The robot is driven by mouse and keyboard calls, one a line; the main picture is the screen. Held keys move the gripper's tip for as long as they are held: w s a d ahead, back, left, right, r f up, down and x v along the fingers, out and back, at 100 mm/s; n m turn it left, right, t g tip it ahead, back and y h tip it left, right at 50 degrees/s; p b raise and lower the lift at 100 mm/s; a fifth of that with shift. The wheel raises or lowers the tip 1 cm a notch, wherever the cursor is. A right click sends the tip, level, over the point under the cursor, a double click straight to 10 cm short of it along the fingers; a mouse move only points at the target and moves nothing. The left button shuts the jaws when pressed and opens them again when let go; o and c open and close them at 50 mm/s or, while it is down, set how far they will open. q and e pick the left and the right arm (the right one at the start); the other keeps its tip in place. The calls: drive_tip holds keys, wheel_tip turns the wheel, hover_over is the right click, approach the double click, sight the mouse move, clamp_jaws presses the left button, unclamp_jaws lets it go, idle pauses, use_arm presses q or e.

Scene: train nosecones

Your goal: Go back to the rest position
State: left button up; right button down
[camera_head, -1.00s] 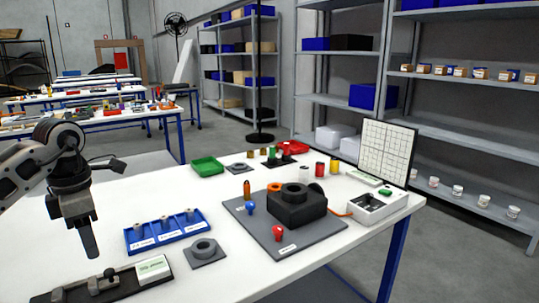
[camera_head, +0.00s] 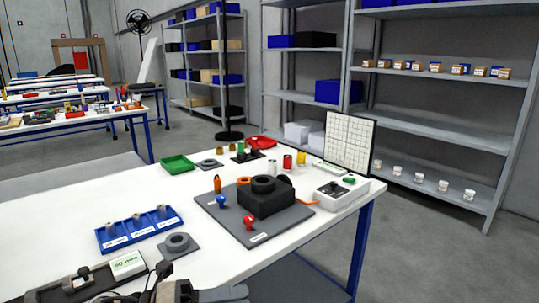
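Neither gripper's fingers show in the head view. A dark and grey part of one of my arms, with a black cable, shows at the bottom edge left of centre; I cannot tell which arm it is. It overlaps the table's near edge in the picture, beside a dark tray (camera_head: 82,283) with a white-and-green label card (camera_head: 128,264). The white table (camera_head: 60,218) carries a blue three-post holder (camera_head: 140,229), a grey plate with a ring (camera_head: 178,243) and a dark base plate (camera_head: 258,234) with a black block (camera_head: 266,203).
A green tray (camera_head: 177,165), a red tray (camera_head: 262,143), a white box (camera_head: 338,192) and an upright grid board (camera_head: 350,143) stand toward the table's far side. Shelving (camera_head: 430,135) stands behind. The table's left part is clear.

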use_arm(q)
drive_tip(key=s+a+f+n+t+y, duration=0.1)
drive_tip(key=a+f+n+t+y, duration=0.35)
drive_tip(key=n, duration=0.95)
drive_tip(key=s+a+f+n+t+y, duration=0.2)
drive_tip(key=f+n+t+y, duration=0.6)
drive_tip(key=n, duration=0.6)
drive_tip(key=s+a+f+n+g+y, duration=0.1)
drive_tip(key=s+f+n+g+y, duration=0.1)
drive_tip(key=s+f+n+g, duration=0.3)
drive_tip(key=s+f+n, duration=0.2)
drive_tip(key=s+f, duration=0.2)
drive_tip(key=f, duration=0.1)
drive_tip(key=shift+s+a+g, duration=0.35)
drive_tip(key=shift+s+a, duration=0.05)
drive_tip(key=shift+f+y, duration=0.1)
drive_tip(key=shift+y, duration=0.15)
